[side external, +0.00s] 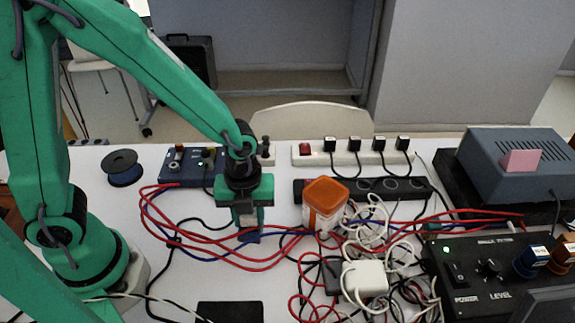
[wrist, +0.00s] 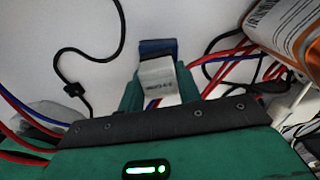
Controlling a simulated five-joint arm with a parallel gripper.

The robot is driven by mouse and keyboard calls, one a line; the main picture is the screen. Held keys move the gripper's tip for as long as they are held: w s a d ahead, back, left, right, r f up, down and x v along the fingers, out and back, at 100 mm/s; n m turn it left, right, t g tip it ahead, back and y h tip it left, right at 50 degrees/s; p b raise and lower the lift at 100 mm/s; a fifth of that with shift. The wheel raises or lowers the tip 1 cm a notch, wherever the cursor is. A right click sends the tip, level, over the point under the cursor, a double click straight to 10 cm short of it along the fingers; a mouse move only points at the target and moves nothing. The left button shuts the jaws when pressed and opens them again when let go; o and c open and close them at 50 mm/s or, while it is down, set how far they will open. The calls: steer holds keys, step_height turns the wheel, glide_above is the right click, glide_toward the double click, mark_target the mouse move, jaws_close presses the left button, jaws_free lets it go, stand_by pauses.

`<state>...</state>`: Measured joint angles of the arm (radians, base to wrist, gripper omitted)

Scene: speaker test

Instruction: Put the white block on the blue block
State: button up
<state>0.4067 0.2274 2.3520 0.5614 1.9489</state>
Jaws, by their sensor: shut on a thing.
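My gripper (side external: 249,221) points down over the white table and is shut on the white block (wrist: 158,80), which has small dark print on its face. The blue block (side external: 250,237) is just below the fingertips in the side view. In the wrist view the blue block (wrist: 157,47) shows right beyond the white block's end, which hides part of it. The two blocks look in line and very close. I cannot tell whether they touch. The fingers mostly hide the white block in the side view.
Red and blue cables (side external: 210,247) loop around the blocks. An orange-lidded jar (side external: 325,203) stands close on the right, with tangled white cables (side external: 385,240) beyond it. A blue box (side external: 190,168) and power strips (side external: 385,189) lie behind. A black control box (side external: 490,270) is at right.

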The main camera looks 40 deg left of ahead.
steer(key=shift+f, duration=0.15)
steer(key=o, duration=1)
steer(key=shift+c, duration=0.2)
step_height(320, 180, up, 12)
steer(key=shift+r, duration=0.2)
stand_by(0.5)
